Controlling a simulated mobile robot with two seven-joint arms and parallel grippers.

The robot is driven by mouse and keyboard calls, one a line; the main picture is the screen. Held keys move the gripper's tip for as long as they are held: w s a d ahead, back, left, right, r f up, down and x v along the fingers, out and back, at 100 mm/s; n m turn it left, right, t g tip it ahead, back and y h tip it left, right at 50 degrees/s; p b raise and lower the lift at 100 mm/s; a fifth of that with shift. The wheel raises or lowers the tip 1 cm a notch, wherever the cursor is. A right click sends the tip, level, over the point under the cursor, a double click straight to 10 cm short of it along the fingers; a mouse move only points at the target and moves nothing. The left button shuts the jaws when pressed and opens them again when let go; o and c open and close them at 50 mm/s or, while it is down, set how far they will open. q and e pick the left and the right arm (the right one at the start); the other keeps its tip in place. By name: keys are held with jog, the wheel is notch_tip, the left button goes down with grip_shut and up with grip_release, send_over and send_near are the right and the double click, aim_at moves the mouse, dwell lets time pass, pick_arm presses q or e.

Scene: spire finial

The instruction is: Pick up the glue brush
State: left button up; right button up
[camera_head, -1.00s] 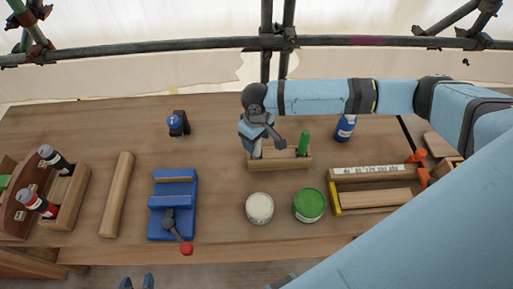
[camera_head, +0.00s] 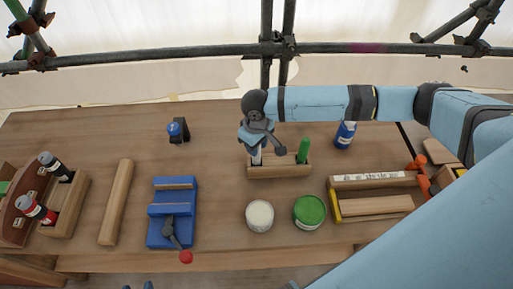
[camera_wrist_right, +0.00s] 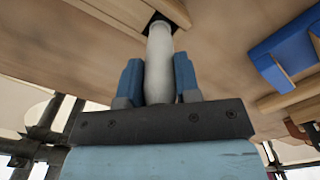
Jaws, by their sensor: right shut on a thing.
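My right gripper (camera_wrist_right: 158,85) is shut on a pale, whitish round handle (camera_wrist_right: 159,60), which I take to be the glue brush. The handle's far end meets a dark opening in a wooden holder (camera_wrist_right: 110,12). In the head view the right gripper (camera_head: 257,148) is over the left part of this holder (camera_head: 280,172), and the pale handle (camera_head: 256,159) shows just below it. I cannot tell how deep the brush sits, and its bristles are hidden.
A green handle (camera_head: 303,150) stands in the same holder, right of my gripper. A white-topped tin (camera_head: 260,215) and a green tin (camera_head: 309,211) stand in front. A blue bottle (camera_head: 345,135) is behind right, a blue jig (camera_head: 160,236) at left. Bare table lies between jig and holder.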

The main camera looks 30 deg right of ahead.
notch_tip(320, 180, up, 19)
jog(key=b, duration=0.1)
dwell(0.8)
